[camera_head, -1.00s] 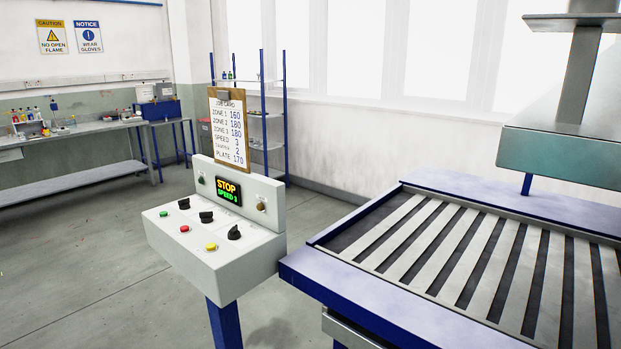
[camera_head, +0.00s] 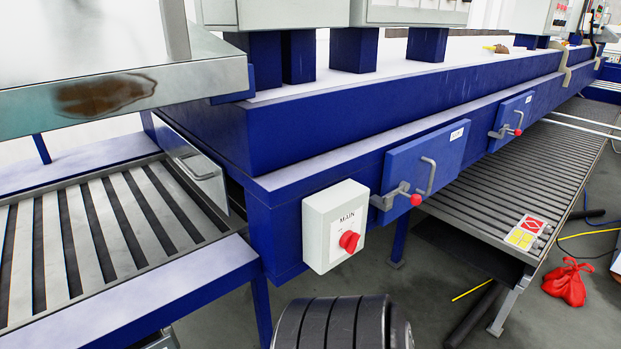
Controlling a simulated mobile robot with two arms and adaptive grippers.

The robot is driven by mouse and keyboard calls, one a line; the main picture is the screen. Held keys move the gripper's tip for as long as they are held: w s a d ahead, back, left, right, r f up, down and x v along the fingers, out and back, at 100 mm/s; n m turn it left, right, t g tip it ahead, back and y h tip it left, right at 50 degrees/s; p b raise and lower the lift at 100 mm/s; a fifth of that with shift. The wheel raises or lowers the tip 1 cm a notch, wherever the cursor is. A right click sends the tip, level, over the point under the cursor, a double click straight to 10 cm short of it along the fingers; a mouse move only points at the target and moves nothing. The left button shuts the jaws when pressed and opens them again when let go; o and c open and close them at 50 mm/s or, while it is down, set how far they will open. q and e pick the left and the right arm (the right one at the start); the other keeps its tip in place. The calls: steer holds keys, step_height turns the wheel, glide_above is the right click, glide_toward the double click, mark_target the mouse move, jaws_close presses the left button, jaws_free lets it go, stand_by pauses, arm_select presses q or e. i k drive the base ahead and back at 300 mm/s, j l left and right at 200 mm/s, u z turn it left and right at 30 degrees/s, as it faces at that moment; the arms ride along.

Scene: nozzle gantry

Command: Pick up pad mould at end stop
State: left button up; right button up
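I cannot make out a pad mould or an end stop in this view. A slatted conveyor (camera_head: 95,243) in a blue frame lies at the left and runs to an opening in the long blue machine (camera_head: 330,125).
A metal hood (camera_head: 120,95) with a brown stain overhangs the left conveyor. A grey switch box (camera_head: 335,225) with a red knob and latched blue doors (camera_head: 425,165) stand out from the machine. A red bag (camera_head: 566,285) and cables lie on the floor at right.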

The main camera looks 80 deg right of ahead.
mark_target(523, 239)
steer(key=z, duration=3.9)
steer(key=i+l+u, duration=0.15)
steer(key=i, duration=0.5)
steer(key=i+l+u, duration=0.1)
steer(key=i+l, duration=0.2)
steer(key=i, duration=0.35)
steer(key=i+l+u, duration=0.15)
steer(key=i+l, duration=0.15)
steer(key=i, duration=0.3)
steer(key=i+l+u, duration=0.1)
steer(key=i+l, duration=0.3)
steer(key=i, duration=0.25)
steer(key=i+l+u, duration=0.15)
steer(key=i+l, duration=0.25)
steer(key=i, duration=0.2)
